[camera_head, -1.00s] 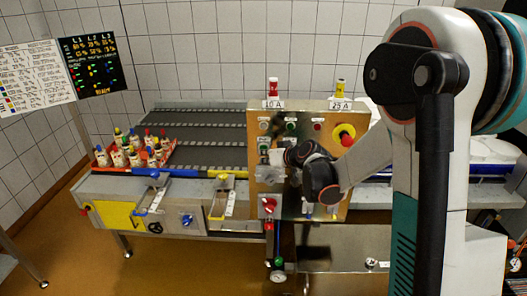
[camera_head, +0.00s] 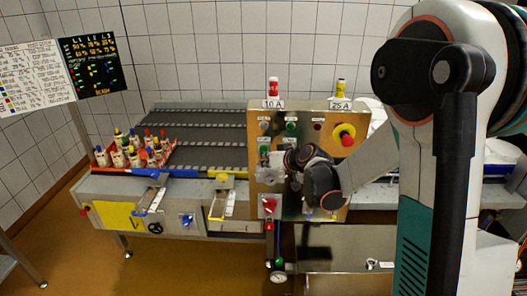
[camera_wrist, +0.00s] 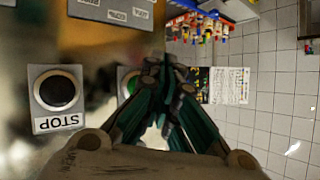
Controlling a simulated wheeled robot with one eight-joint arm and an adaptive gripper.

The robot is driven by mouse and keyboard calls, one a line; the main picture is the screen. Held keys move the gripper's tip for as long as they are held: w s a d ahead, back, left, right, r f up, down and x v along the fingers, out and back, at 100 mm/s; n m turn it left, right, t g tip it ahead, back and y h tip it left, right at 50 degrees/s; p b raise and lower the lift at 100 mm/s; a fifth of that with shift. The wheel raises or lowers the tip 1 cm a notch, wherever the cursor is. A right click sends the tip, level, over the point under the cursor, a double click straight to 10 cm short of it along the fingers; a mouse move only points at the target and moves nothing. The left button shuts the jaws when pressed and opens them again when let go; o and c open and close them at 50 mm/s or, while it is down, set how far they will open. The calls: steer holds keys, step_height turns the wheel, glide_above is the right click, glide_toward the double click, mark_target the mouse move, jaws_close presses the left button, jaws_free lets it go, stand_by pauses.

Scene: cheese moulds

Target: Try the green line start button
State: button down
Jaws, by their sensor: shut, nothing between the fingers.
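A metal control panel (camera_head: 326,197) stands right of the conveyor and carries several buttons. In the wrist view a green button (camera_wrist: 130,84) in a pale surround is partly covered by my gripper (camera_wrist: 165,80). Its label is hidden, and I cannot tell whether the fingers touch it. A dark round button (camera_wrist: 57,90) with an upside-down STOP label sits to its left. My gripper is shut and empty, in front of the panel; in the head view its tips are hard to make out. A green button (camera_head: 291,127) shows higher on the panel in the head view.
A red-and-yellow emergency button (camera_head: 344,135) is at the panel's upper right. A red switch (camera_head: 269,206) is low on its left. The conveyor (camera_head: 205,132) lies to the left, with several coloured-top bottles (camera_head: 134,151). A status board (camera_head: 95,64) hangs at far left.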

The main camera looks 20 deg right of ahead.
steer(key=shift+s+a, duration=0.25)
steer(key=shift+s, duration=0.55)
steer(key=shift+s+a, duration=0.25)
steer(key=shift+s, duration=0.5)
steer(key=shift+s+a, duration=0.25)
steer(key=shift+s, duration=0.55)
steer(key=s+f+g+h+b, duration=0.1)
steer(key=s+b, duration=0.2)
steer(key=s, duration=0.7)
steer(key=s+f+g+h+b, duration=0.1)
steer(key=s+g+b, duration=0.1)
steer(key=s, duration=0.9)
steer(key=s+f+m+g+h+b, duration=0.1)
steer(key=s+b, duration=0.3)
steer(key=s, duration=0.6)
steer(key=shift+s+g+h, duration=0.25)
steer(key=shift+g+h, duration=0.05)
steer(key=shift+h, duration=0.3)
